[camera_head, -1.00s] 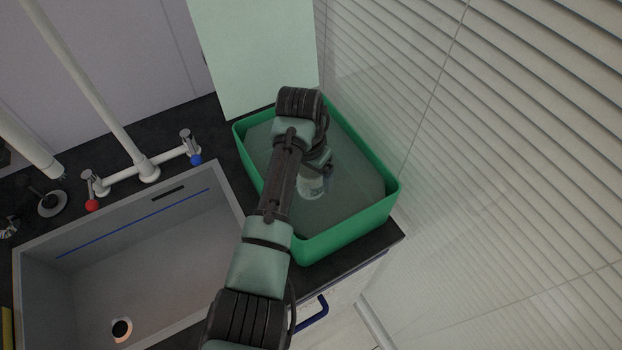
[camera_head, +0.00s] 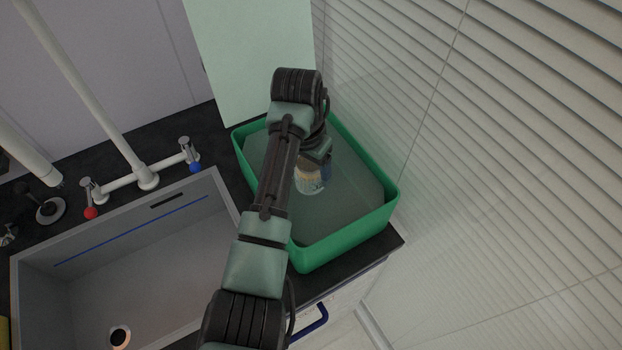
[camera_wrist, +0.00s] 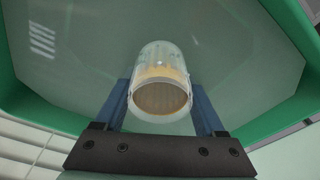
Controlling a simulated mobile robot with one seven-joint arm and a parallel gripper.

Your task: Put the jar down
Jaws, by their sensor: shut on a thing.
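A clear glass jar (camera_wrist: 161,82) with a brownish-yellow layer at one end is between the two blue fingers of my gripper (camera_wrist: 160,108) in the wrist view. My gripper is shut on it. In the head view the jar (camera_head: 309,182) shows below my wrist, over the inside of a green tub (camera_head: 345,243). The tub holds what looks like clear liquid or a glossy grey-green floor. My arm hides part of the tub and the jar's top. I cannot tell whether the jar touches the tub's bottom.
A grey sink (camera_head: 150,260) lies left of the tub, with a white tap (camera_head: 147,178) behind it. A pale green panel (camera_head: 255,60) stands behind the tub. A wall with blinds (camera_head: 500,150) is close on the right. The tub's right part is clear.

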